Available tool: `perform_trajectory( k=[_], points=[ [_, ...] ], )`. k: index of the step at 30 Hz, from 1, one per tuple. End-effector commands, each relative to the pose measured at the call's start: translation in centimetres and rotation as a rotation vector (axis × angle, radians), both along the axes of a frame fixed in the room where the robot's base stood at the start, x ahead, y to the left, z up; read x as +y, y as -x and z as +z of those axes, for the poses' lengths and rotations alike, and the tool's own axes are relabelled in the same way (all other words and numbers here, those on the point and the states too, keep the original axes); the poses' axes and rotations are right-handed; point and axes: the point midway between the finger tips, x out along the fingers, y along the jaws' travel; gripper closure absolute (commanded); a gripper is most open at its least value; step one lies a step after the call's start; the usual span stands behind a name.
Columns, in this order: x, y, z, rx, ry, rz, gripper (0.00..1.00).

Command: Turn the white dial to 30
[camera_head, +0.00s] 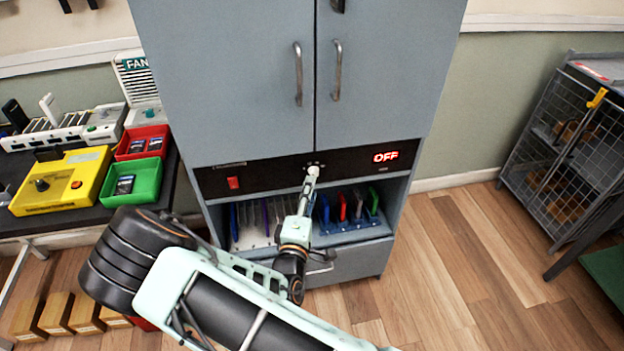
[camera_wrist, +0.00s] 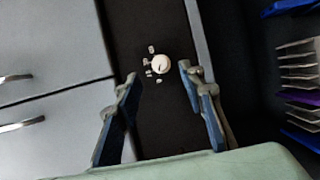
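The white dial (camera_wrist: 161,64) is on the black control panel (camera_wrist: 150,110), with small markings beside it. My gripper (camera_wrist: 159,72) is open, with one blue-tipped finger on each side of the dial in the wrist view. No contact with the dial shows, and the remaining distance is hard to tell. A red display (camera_head: 385,157) on the panel reads OFF. The dial's exact setting is too small to read.
A red switch (camera_head: 233,183) is at the panel's left. Grey cabinet doors (camera_head: 230,80) are above; an open shelf with colored racks (camera_head: 350,209) is below. A table with a yellow box (camera_head: 62,180) and bins stands left, a wire cage (camera_head: 565,150) right.

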Motion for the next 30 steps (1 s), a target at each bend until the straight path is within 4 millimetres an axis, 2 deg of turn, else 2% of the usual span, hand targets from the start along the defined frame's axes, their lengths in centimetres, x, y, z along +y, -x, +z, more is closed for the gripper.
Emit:
perform_trajectory(
  k=[3, 9, 21, 30],
  points=[
    [-0.3, -2.3, 0.0, -0.001, -0.003, -0.002, 0.63],
    [-0.5, -4.7, 0.0, 0.001, -0.002, 0.0, 0.63],
    [-0.6, -5.3, 0.0, 0.002, -0.002, 0.0, 0.64],
    [-0.6, -5.3, 0.0, 0.002, -0.002, 0.0, 0.97]
  ],
)
